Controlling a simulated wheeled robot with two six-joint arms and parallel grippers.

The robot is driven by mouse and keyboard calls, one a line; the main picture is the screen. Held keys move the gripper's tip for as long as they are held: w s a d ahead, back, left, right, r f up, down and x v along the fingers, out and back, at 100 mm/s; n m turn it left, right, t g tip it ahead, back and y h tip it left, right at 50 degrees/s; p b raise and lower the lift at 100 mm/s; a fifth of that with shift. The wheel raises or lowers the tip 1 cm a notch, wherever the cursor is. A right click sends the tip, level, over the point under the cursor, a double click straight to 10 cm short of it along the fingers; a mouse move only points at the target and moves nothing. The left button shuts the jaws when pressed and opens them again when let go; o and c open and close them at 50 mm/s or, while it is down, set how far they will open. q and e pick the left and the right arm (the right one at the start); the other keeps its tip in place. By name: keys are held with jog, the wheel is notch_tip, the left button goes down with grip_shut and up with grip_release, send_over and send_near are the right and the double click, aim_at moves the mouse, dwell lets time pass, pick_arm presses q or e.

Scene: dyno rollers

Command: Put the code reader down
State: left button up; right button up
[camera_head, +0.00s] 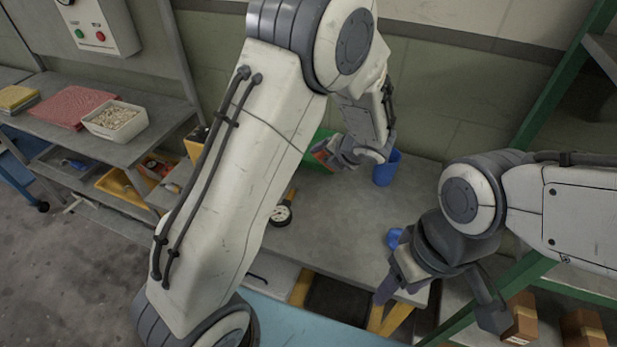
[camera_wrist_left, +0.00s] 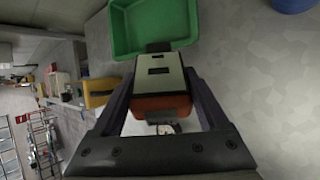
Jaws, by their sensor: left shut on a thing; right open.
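The code reader, an orange body with a pale grey face, is between the two fingers of my left gripper (camera_wrist_left: 160,95) in the left wrist view; its grey face (camera_wrist_left: 160,70) shows clearly. In the head view my left gripper (camera_head: 338,155) is over the back of the grey workbench (camera_head: 335,235), and a small orange part of the code reader (camera_head: 321,153) shows beside it. The rest is hidden by the gripper and arm. I cannot tell whether the reader touches the bench. My right gripper (camera_head: 438,298) is open and empty near the bench's front right corner.
A green bin (camera_wrist_left: 152,24) is just beyond the reader. A blue cup (camera_head: 386,170) stands right of my left gripper. A round gauge (camera_head: 281,215) and a small blue object (camera_head: 394,238) lie on the bench. The bench middle is clear.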

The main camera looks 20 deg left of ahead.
pick_arm(q)
jog(key=shift+s+a+f+b, duration=0.2)
jog(key=shift+s+a+f, duration=0.15)
jog(key=shift+a+f, duration=0.55)
jog(key=shift+s+a+f+b, duration=0.3)
jog(key=shift+a+f, duration=0.2)
jog(key=shift+f, duration=0.8)
jog(key=shift+s+a+f+b, duration=0.15)
jog(key=shift+s+a+f, duration=0.2)
jog(key=shift+a+f, duration=0.55)
jog(key=shift+d+f, duration=0.2)
jog(key=shift+f, duration=0.15)
jog(key=o, duration=1.3)
